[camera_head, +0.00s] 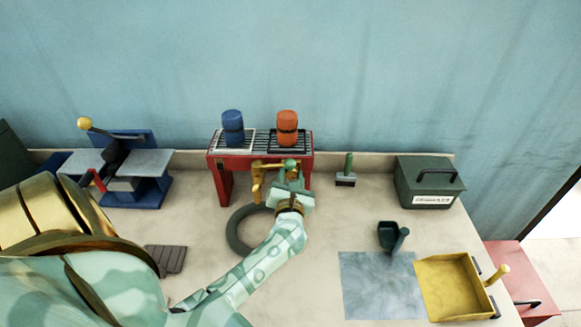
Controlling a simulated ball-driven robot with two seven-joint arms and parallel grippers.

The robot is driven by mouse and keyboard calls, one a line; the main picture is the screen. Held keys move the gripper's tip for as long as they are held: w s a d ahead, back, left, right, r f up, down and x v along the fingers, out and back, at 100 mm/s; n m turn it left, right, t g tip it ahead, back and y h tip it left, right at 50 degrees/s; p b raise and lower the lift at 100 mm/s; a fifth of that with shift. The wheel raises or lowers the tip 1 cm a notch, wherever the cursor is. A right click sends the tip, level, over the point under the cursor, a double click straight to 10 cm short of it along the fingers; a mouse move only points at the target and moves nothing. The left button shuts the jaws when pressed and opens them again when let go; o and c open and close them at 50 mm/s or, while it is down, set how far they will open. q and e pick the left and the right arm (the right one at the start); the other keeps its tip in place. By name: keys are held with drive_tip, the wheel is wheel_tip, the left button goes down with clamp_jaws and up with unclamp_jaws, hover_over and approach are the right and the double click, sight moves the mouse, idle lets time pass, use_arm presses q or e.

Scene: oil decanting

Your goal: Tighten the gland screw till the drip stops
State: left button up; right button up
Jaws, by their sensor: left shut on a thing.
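A red stand (220,180) at the back middle carries a blue drum (233,128) on the left and an orange drum (287,128) on the right, on dark grates. Brass tap parts (258,184) show at the stand's front, below the orange drum. My left gripper (290,172) is at these parts, shut on a small part there. My gripper hides most of that part, and I cannot make out the gland screw separately. No drip can be made out. My right gripper is not in view.
A dark ring (236,236) lies below the stand, partly behind my left arm. A brush (346,172), green box (428,186), dark scoop (391,237) and yellow pan (450,287) are to the right. A blue device (150,190) and dark pad (166,259) are to the left.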

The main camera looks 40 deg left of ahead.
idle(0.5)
use_arm(q)
drive_tip(key=o, duration=1)
drive_tip(key=shift+s+d, duration=0.1)
drive_tip(key=b+v, duration=0.1)
drive_tip(key=v, duration=1.5)
drive_tip(key=shift+s, duration=0.1)
